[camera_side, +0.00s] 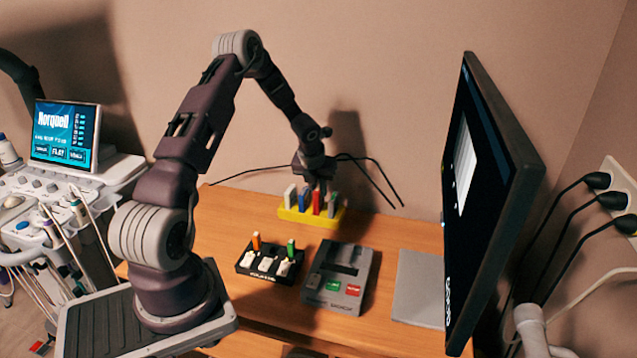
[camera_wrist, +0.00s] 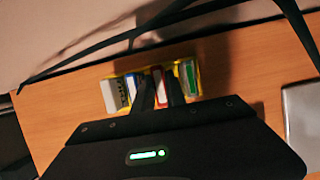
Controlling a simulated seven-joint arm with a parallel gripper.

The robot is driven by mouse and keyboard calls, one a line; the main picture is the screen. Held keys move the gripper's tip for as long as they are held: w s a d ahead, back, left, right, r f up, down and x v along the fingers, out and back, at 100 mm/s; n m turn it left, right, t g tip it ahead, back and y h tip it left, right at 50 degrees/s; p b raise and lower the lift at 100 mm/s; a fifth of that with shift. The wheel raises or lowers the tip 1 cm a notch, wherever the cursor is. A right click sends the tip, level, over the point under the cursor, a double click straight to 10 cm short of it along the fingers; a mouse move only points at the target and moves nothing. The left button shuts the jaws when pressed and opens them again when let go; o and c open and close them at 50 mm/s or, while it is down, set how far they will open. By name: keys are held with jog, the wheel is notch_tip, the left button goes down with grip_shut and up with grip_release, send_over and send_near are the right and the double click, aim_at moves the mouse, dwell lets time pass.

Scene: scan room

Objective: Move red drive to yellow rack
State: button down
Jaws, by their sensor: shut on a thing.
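The yellow rack (camera_side: 298,217) stands at the back of the desk; in the wrist view its yellow edge (camera_wrist: 197,72) shows around the drives. The red drive (camera_side: 317,203) stands upright in the rack, between a blue drive (camera_side: 305,201) and a green drive (camera_side: 332,206). A white drive (camera_side: 290,196) is at the rack's left end. My gripper (camera_side: 320,184) is directly above the rack, shut on the red drive. In the wrist view the red drive (camera_wrist: 157,76) shows between my two dark fingers, which hide part of it.
A black rack (camera_side: 262,272) with an orange drive (camera_side: 257,241) and a green-topped drive (camera_side: 291,247) stands nearer the front. Beside it is a grey slotted box (camera_side: 325,283) with green and red buttons. A monitor (camera_side: 490,190) and a grey pad (camera_side: 417,285) are at right. Black cables hang behind the yellow rack.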

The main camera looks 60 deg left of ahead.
jog(key=shift+f, duration=1)
dwell(0.9)
jog(key=c, duration=1.1)
grip_release()
jog(key=shift+f, duration=0.1)
jog(key=shift+r, duration=3.5)
